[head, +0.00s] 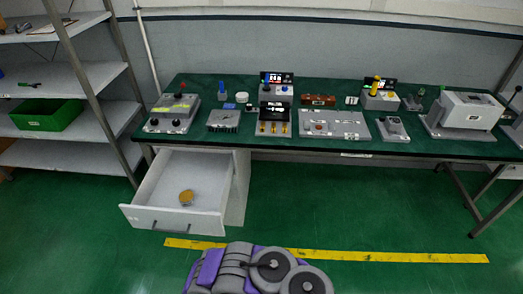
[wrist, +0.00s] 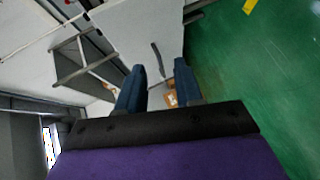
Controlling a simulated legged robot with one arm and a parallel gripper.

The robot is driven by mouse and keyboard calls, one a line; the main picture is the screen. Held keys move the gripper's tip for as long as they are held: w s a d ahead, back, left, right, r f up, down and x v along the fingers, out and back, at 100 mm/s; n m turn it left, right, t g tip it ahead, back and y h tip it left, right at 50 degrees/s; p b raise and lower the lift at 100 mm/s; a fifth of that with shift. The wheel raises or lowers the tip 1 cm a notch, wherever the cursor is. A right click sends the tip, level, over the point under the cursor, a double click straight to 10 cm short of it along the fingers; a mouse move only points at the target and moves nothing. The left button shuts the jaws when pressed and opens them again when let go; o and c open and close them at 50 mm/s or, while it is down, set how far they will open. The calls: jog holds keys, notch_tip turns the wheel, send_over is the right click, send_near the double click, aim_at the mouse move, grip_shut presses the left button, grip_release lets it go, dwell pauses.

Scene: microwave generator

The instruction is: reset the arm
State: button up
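My arm (head: 255,268), purple and grey, shows folded at the bottom centre of the head view, in front of the bench. Its gripper cannot be made out there. In the wrist view my gripper (wrist: 158,70) shows two dark blue fingers set apart, with a gap between them. It is open and I see nothing held in it. Beyond the fingers is a white panel (wrist: 130,35) with a dark handle (wrist: 158,58). A small orange-brown thing (wrist: 171,100) shows past the finger gap, too small to identify.
A green-topped bench (head: 230,150) carries several devices. Its white drawer (head: 150,215) stands open at the left with a yellow-brown round item (head: 186,198) inside. Shelves with a green bin (head: 48,114) stand at far left. Green floor around the yellow strip (head: 390,257) is clear.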

jog(key=w+d+r+m+h, duration=0.3)
jog(key=w+d+r, duration=0.15)
jog(key=w, duration=0.25)
jog(key=w+d+r+m+h, duration=0.3)
jog(key=w+d+r, duration=0.15)
jog(key=w, duration=0.25)
jog(key=d+r+m+g+h, duration=0.4)
jog(key=d+r+m, duration=0.3)
jog(key=d+r, duration=0.55)
jog(key=s+d+r+m+g, duration=0.35)
jog(key=s+r, duration=0.25)
jog(key=s, duration=0.2)
jog(key=s+d+r+m+g, duration=0.2)
jog(key=s+d+r+m, duration=0.15)
jog(key=s+r, duration=0.4)
jog(key=s+r+m+g+y, duration=0.1)
jog(key=s+r, duration=0.4)
jog(key=s, duration=0.7)
jog(key=s+r+m+g+y, duration=0.1)
jog(key=s+r+g, duration=0.3)
jog(key=s, duration=0.9)
jog(key=shift+s+d+r+m, duration=0.2)
jog(key=shift+s+r+m, duration=0.1)
jog(key=shift+r, duration=0.15)
